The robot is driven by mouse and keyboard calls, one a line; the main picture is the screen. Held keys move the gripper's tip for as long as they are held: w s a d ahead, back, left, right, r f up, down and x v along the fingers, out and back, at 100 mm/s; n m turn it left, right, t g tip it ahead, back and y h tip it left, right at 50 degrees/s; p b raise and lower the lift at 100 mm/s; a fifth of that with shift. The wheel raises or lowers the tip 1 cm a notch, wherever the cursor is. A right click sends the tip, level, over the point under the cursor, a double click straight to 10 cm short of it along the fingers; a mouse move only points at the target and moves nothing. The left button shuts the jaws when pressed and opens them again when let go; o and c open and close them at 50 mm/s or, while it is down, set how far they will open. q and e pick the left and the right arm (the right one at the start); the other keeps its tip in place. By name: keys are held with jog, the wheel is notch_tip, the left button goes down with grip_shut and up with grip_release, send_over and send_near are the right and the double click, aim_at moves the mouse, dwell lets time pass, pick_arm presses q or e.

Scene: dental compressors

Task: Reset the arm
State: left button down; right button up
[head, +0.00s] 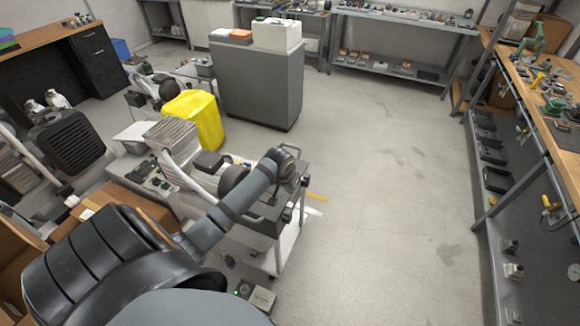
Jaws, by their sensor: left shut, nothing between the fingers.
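My left arm (228,212) comes in from the lower left and reaches up and right over a grey cart. Its wrist bends down at the far end. My left gripper (287,208) hangs below the wrist, at the right end of the cart. It is small and dark in the picture, and I see nothing held in it. The cart (267,222) carries a compressor-like unit with silver parts and several small parts. I cannot tell whether the gripper touches the cart. My right gripper is out of the picture.
Cardboard boxes (135,203) lie near my arm at left. A wooden workbench (545,115) with shelving runs along the right. The floor (390,190) between is clear.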

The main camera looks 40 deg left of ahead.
pick_arm(q)
jog(key=s+d+r+m, duration=0.2)
jog(key=s+d, duration=0.4)
jog(key=s, duration=0.3)
jog(key=s+d+r+m, duration=0.2)
jog(key=s+d, duration=0.3)
jog(key=s, duration=0.5)
notch_tip(320, 180, down, 26)
jog(key=s+a+g, duration=0.1)
jog(key=s+a, duration=0.1)
jog(key=s+a+f+g, duration=0.1)
jog(key=s+f, duration=1.5)
jog(key=s, duration=0.2)
jog(key=shift+s+a+f+n+g, duration=0.25)
jog(key=shift+s+a+n+g, duration=0.05)
jog(key=shift+s+n, duration=0.1)
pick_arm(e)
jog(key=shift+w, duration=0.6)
